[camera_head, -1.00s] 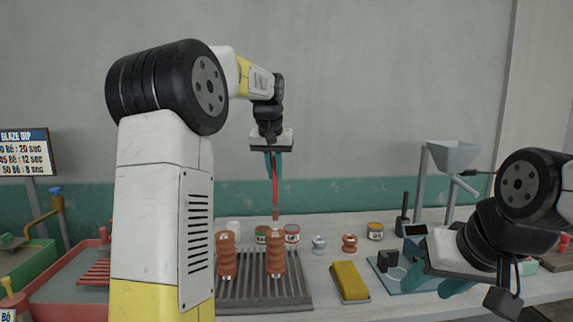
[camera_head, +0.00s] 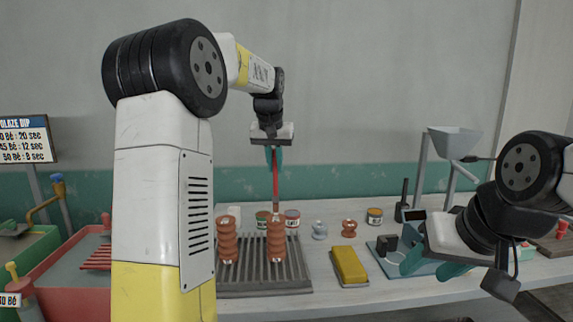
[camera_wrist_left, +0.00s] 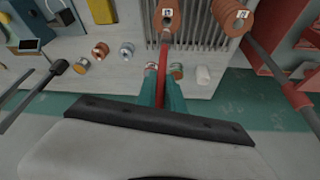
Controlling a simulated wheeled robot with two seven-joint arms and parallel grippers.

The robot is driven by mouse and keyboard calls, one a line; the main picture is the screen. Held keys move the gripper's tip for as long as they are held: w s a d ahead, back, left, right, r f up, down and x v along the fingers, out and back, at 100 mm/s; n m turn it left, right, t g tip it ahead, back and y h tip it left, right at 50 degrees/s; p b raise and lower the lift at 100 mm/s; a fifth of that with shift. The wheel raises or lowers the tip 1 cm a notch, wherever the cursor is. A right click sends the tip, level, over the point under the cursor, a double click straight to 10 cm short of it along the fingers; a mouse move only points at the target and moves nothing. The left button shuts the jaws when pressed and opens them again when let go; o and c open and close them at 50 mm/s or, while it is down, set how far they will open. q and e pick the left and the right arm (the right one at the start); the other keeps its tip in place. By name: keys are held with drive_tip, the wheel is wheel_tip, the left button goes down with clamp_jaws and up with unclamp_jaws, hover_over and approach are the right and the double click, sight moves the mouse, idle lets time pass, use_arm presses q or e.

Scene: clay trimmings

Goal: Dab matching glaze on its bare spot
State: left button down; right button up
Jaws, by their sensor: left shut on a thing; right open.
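My left gripper (camera_head: 274,155) is shut on a red-handled brush (camera_head: 275,185), which hangs straight down. In the head view the brush tip appears at or just above the top of the right brown ribbed piece (camera_head: 276,242); I cannot tell whether they touch. The brush (camera_wrist_left: 161,88) also points towards that piece (camera_wrist_left: 167,18) in the left wrist view. A second brown ribbed piece (camera_head: 227,240) stands to its left. A green-banded jar (camera_head: 263,219) and a red-banded jar (camera_head: 292,219) stand behind. My right gripper (camera_head: 430,271) is open and empty.
Both ribbed pieces stand on a slatted grey rack (camera_head: 262,281). A yellow sponge (camera_head: 349,265) lies to its right. A pale spool (camera_head: 319,230), a brown spool (camera_head: 349,228) and a yellow-banded jar (camera_head: 374,217) stand behind. A red tub (camera_head: 70,275) is left.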

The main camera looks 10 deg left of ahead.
use_arm(q)
drive_tip(key=shift+f, duration=0.4)
idle(1.9)
drive_tip(key=shift+r, duration=3.05)
drive_tip(key=shift+f, duration=0.1)
